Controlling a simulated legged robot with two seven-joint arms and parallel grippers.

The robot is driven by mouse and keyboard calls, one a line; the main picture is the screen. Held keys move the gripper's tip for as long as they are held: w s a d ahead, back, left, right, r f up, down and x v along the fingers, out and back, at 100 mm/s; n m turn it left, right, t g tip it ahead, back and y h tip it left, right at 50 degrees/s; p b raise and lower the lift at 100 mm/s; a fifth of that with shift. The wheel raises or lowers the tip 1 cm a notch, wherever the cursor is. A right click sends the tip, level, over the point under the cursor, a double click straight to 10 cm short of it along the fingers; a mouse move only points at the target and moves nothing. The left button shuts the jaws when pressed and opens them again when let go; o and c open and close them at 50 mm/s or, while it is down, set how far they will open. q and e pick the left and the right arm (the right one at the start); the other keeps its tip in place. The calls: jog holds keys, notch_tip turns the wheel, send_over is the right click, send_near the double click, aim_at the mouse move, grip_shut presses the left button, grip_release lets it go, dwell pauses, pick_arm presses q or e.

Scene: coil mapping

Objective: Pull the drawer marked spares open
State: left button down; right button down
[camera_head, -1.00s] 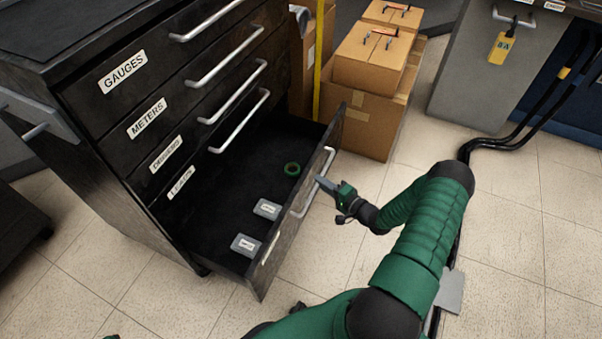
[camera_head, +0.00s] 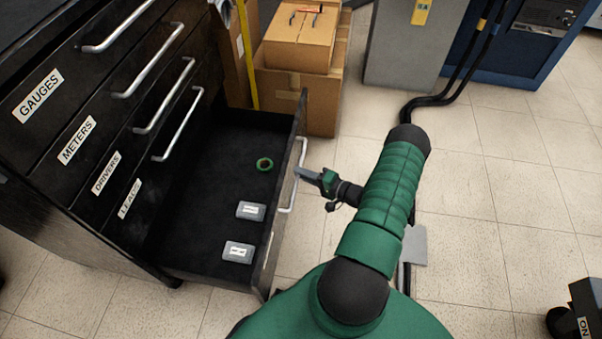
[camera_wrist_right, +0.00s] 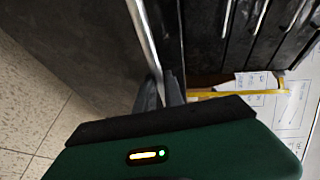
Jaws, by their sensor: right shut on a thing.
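The open bottom drawer (camera_head: 272,238) of the black cabinet stands well out. Its front faces away from my head camera, and any marking on it cannot be read. My right gripper (camera_head: 299,173) is shut on the drawer's silver handle (camera_head: 301,152), near its middle. In the right wrist view, the gripper's dark fingers (camera_wrist_right: 160,92) meet the handle bar (camera_wrist_right: 143,32). Inside the drawer lie a green ring (camera_head: 264,164) and two small grey labelled boxes, one farther back (camera_head: 251,211) and one nearer (camera_head: 238,252). My left gripper is out of view.
Closed drawers above are marked GAUGES (camera_head: 38,96), METERS (camera_head: 77,139), DRIVERS (camera_head: 106,173) and LEADS (camera_head: 130,199). Cardboard boxes (camera_head: 300,85) stand behind the open drawer. Black cables (camera_head: 447,99) lie behind my right arm. Tiled floor (camera_head: 480,220) at right is mostly clear.

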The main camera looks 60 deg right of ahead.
jog(key=c, duration=1.5)
grip_release()
jog(key=shift+a+f, duration=0.1)
jog(key=shift+f, duration=0.15)
jog(key=shift+o, duration=0.2)
jog(key=shift+r, duration=0.1)
jog(key=s+r+p, duration=0.3)
jog(key=s+p, duration=0.2)
jog(key=s, duration=1.1)
jog(key=shift+s, duration=0.3)
